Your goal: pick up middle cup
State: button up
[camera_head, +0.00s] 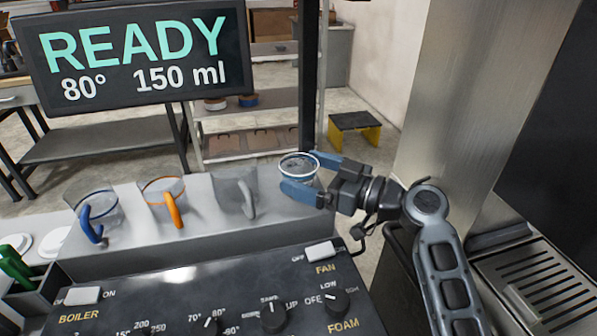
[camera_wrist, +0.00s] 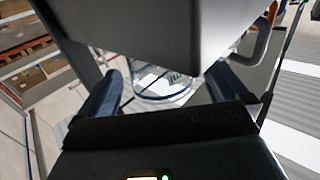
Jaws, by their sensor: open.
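A row of clear cups stands on the grey ledge (camera_head: 150,240): a blue-handled cup (camera_head: 99,205) at left, an orange-handled cup (camera_head: 160,190) beside it, then a grey-handled cup (camera_head: 232,185). The orange-handled cup is the middle of these three. A fourth clear vessel with a pale rim (camera_head: 297,166) is at the right end, its handle not visible. My gripper (camera_head: 300,173) is open, its blue fingers on either side of this right-end vessel. The wrist view also shows the vessel's rim (camera_wrist: 160,92) between the fingers; contact cannot be told.
A control panel (camera_head: 210,295) with switches and knobs lies in front of the ledge. A READY display (camera_head: 135,55) hangs above the left cups. A dark post (camera_head: 309,75) rises behind the right-end vessel. A metal column (camera_head: 450,90) and drip grate (camera_head: 540,285) are at right.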

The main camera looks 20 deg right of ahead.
jog(key=shift+x, duration=1.15)
jog(key=c, duration=1)
